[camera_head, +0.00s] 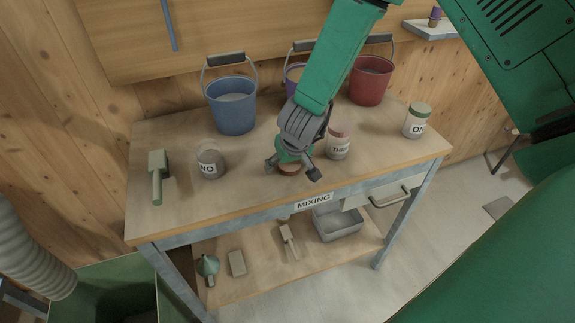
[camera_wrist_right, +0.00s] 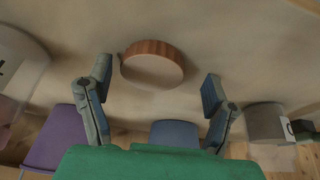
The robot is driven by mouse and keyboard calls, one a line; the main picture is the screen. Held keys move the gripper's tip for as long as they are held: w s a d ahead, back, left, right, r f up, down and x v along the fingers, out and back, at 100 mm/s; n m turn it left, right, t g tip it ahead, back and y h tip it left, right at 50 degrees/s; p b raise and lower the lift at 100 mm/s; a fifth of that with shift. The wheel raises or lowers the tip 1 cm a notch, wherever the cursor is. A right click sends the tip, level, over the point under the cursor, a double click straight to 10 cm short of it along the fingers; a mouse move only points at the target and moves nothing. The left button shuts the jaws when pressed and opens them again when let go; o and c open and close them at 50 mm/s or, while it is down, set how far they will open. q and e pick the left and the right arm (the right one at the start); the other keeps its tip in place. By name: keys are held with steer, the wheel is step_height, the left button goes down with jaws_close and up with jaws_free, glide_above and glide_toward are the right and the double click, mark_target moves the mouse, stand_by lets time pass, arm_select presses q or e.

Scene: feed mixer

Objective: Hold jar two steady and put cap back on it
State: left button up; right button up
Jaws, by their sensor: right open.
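Jar two (camera_head: 209,163) stands upright and uncapped on the left part of the bench; part of its label shows, and it also appears at the right of the right wrist view (camera_wrist_right: 268,121). A round brown cap (camera_head: 289,169) lies on the bench near the front edge, right of jar two. My right gripper (camera_head: 292,171) is open above the cap. In the right wrist view, the cap (camera_wrist_right: 150,64) sits ahead of the gap between the two spread fingers, touching neither. My left gripper is not in view.
Jar three (camera_head: 338,149) with a pink lid stands just right of my right gripper. Jar one (camera_head: 414,126) with a green lid is farther right. A blue bucket (camera_head: 232,112) and a red bucket (camera_head: 370,84) stand at the back. A scoop (camera_head: 157,178) lies left of jar two.

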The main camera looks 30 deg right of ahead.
mark_target(290, 164)
steer(key=shift+c, duration=0.8)
steer(key=c, duration=0.5)
steer(key=shift+d+f, duration=0.15)
steer(key=shift+d, duration=0.5)
steer(key=shift+c, duration=1.2)
steer(key=r+p, duration=0.1)
steer(key=r, duration=0.5)
steer(key=r+p, duration=0.1)
steer(key=r, duration=0.2)
steer(key=shift+a+r+p, duration=0.2)
steer(key=shift+a+p, duration=0.15)
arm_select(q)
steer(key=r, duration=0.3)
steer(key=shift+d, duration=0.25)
arm_select(e)
steer(key=shift+d+r, duration=0.1)
steer(key=shift+r, duration=0.25)
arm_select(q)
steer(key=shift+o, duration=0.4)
